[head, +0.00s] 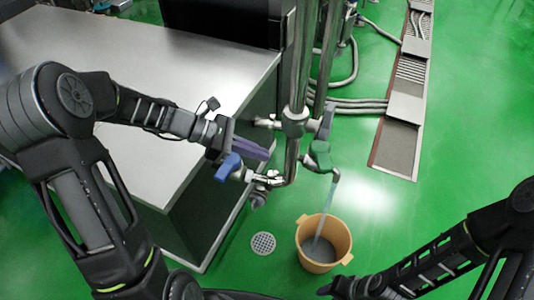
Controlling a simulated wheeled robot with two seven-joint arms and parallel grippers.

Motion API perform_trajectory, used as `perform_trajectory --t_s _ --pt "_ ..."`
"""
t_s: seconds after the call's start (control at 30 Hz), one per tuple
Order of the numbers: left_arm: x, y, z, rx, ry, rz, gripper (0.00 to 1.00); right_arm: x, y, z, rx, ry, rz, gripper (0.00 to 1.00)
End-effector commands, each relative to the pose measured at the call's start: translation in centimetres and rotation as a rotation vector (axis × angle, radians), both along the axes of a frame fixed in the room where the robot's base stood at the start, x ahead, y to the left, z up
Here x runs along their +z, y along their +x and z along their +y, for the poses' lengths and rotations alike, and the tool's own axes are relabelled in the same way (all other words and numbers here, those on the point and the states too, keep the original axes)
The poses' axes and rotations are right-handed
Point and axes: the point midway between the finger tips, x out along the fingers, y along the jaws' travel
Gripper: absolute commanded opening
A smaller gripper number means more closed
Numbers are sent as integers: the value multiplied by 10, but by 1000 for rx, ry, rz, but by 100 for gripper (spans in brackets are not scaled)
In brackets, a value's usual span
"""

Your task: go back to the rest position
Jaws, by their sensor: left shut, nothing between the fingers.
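My left gripper (262,153) is at the steel pipework, just above and behind a blue valve handle (228,168). It is shut, with nothing seen between its fingers. I cannot tell whether it touches the handle or the pipe.
A steel-topped counter (190,65) fills the left, under my left arm. Upright steel pipes (297,70) stand at its right corner. Hoses (350,106) and a floor drain channel (397,145) lie beyond. A round drain (263,243) is beside the bucket. Green floor at right is clear.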

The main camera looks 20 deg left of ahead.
Motion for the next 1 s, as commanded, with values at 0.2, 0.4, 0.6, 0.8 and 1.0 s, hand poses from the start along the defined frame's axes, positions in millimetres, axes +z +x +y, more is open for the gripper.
perform_trajectory --t_s 0.2,0.4,0.6,0.8,1.0 --pt "0 0 0 0 0 0 0 0 0 0 0 0 0 36" --pt "0 0 0 0 0 0 0 0 0 0 0 0 0 36" --pt "-8 5 7 -6 60 -52 0 0 0 0 0 0 0 36" --pt "-76 2 41 -100 409 -180 0 0 0 0 -1 0 0 36" --pt "-184 -41 34 -572 856 -392 0 12 0 0 -2 0 2 36"
